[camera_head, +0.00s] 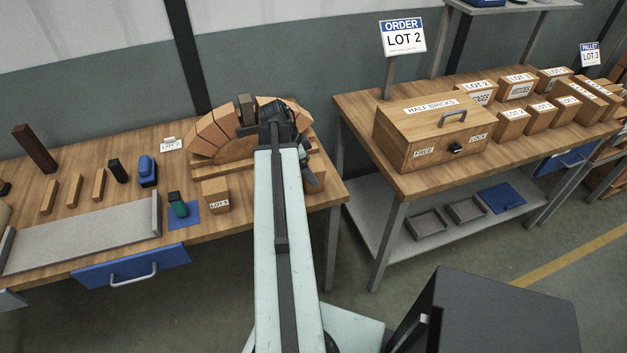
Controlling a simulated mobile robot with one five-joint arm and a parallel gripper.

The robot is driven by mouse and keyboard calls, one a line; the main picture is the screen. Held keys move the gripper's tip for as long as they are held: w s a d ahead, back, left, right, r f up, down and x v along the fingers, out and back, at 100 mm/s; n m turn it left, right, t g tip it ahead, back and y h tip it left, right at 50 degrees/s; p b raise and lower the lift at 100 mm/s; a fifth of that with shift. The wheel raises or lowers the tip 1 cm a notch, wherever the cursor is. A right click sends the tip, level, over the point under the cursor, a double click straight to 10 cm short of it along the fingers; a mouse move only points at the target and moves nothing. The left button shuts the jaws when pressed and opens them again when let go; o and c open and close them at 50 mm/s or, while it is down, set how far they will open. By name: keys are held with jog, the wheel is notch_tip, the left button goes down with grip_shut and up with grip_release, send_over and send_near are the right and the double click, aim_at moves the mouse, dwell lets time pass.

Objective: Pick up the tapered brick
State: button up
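Several orange tapered bricks (208,133) form an arch over a wooden form (232,152) on the left bench. A dark brown-grey block (246,110) stands upright near the top of the arch. I cannot tell which piece is the task's tapered brick. Another brownish block (315,180) shows at the bench edge, right of my arm, partly hidden. My gripper (277,114) is black and sits over the right part of the arch. My arm hides part of the arch, and the fingers are too small and dark to tell whether they are open or hold anything.
On the left bench (335,187) are a "LOT" box (216,195), a green-and-black tool (178,204) on a blue mat, a blue tool (147,170), wooden blocks (74,190) and a grey tray. A right bench holds a "HALF BRICKS" box (430,130) and several smaller boxes.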

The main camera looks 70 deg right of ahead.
jog(key=b+x, duration=0.2)
jog(key=x, duration=0.1)
jog(key=shift+s+a+f, duration=0.1)
jog(key=shift+s+f, duration=0.05)
jog(key=shift+f, duration=0.2)
jog(key=shift+r, duration=0.15)
jog(key=c, duration=1.8)
notch_tip(320, 180, up, 10)
jog(key=p, duration=1)
jog(key=shift+r, duration=0.15)
